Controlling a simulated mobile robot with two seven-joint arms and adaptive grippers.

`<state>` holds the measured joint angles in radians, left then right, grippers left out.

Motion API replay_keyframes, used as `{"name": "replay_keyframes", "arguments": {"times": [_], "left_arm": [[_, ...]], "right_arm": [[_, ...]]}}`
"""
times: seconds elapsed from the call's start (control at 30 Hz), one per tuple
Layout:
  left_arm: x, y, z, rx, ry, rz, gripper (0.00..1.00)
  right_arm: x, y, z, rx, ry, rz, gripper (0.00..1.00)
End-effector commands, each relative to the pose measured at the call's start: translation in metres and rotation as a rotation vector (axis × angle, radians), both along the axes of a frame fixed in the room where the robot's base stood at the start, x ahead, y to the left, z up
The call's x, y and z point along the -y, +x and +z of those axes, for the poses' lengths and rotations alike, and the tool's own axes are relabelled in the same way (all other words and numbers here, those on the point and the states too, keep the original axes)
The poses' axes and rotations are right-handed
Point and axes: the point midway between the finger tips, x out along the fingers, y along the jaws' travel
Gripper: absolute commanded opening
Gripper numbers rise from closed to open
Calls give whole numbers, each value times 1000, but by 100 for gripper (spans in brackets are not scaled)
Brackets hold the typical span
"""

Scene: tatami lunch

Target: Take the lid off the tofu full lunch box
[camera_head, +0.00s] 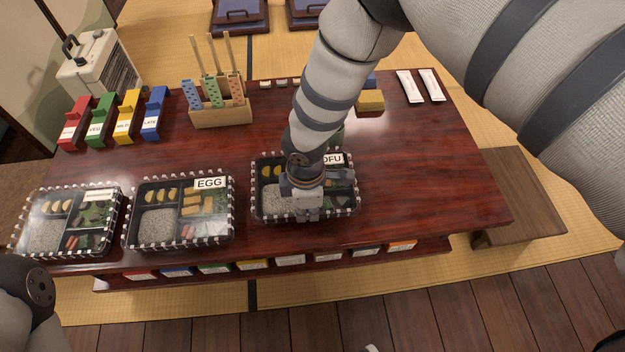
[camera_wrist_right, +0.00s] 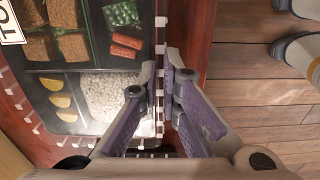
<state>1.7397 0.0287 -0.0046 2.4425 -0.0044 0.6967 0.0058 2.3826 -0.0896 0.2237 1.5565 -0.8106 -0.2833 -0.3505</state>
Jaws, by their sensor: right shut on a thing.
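The tofu lunch box (camera_head: 266,172) stands at the front of the low table, right of the egg box. Its clear lid with white marks along the edge (camera_head: 354,200) is on it, and its label is partly covered by my arm. In the right wrist view the box (camera_wrist_right: 70,75) shows rice, yellow slices, brown blocks and greens under the lid. My right gripper (camera_head: 307,217) comes down over the box's front edge. In the wrist view its fingers (camera_wrist_right: 164,82) are closed on the rim, one on each side. My left gripper is out of view.
The egg lunch box (camera_head: 182,243) and another lidded box (camera_head: 68,252) stand to the left. Coloured bins (camera_head: 128,112), a wooden holder (camera_head: 222,117) and white packets (camera_head: 431,85) are behind. The table's right side (camera_head: 440,165) is clear. A bench (camera_head: 535,195) is beyond it.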

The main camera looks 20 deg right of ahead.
Motion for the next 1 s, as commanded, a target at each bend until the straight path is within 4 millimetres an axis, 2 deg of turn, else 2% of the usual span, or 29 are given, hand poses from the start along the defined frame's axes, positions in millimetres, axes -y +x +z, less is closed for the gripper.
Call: {"name": "replay_keyframes", "arguments": {"times": [0.27, 0.83, 1.0], "left_arm": [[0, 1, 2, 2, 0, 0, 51], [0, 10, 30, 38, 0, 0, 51], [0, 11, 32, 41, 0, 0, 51]], "right_arm": [[0, 0, 3, 1, 0, 0, 0], [0, 1, 48, 3, 0, 0, 0], [0, 0, 51, 0, 0, -1, 0]]}}
